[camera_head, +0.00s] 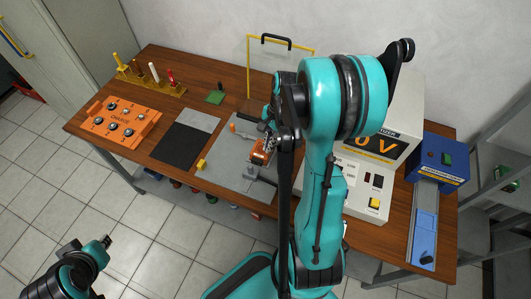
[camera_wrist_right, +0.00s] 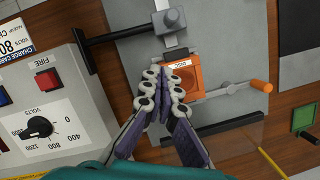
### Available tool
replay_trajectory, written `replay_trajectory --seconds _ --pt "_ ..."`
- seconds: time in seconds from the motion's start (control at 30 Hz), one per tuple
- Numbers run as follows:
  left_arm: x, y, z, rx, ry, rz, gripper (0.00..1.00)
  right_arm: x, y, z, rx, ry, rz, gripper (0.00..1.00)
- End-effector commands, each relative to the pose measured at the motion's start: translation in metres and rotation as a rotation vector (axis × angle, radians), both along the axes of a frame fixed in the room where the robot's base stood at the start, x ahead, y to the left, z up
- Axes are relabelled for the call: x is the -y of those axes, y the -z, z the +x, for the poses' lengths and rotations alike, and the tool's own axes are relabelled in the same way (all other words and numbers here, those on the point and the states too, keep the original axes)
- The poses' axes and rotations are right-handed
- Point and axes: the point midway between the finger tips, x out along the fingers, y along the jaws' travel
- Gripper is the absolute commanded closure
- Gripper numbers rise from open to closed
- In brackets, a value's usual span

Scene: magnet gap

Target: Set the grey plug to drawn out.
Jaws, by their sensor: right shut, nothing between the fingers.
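A grey block (camera_wrist_right: 174,18) with a black bar joined to it lies on the grey plate at the top of the right wrist view; I cannot tell whether it is the grey plug. It also shows in the head view (camera_head: 250,173). A pale metal strip (camera_wrist_right: 176,39) runs from it towards an orange labelled block (camera_wrist_right: 184,78). My right gripper (camera_wrist_right: 164,78) is shut and empty, its fingertips over or beside the orange block's edge and apart from the grey block. My left gripper (camera_head: 104,241) is at the lower left, off the table; its jaws are unclear.
An orange-tipped lever (camera_wrist_right: 262,86) lies beside the orange block. A white console (camera_head: 350,190) and blue device (camera_head: 424,215) stand at the right. An orange switch box (camera_head: 121,122), dark mat (camera_head: 178,146) and yellow block (camera_head: 201,164) lie left.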

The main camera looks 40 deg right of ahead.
Motion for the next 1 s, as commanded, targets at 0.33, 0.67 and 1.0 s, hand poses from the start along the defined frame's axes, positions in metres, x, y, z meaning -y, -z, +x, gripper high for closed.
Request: replay_trajectory --seconds 0.33,0.67,1.0 --pt "0.000 -0.014 0.000 0.000 0.000 0.000 0.82 0.011 -0.046 0.000 0.000 0.000 -0.001 1.00" --pt "0.000 -0.014 0.000 0.000 0.000 0.000 0.82 0.012 -0.047 0.000 0.000 0.000 -0.001 1.00" --pt "0.000 -0.014 0.000 0.000 0.000 0.000 0.82 0.011 -0.047 0.000 0.002 -0.006 -0.003 1.00"
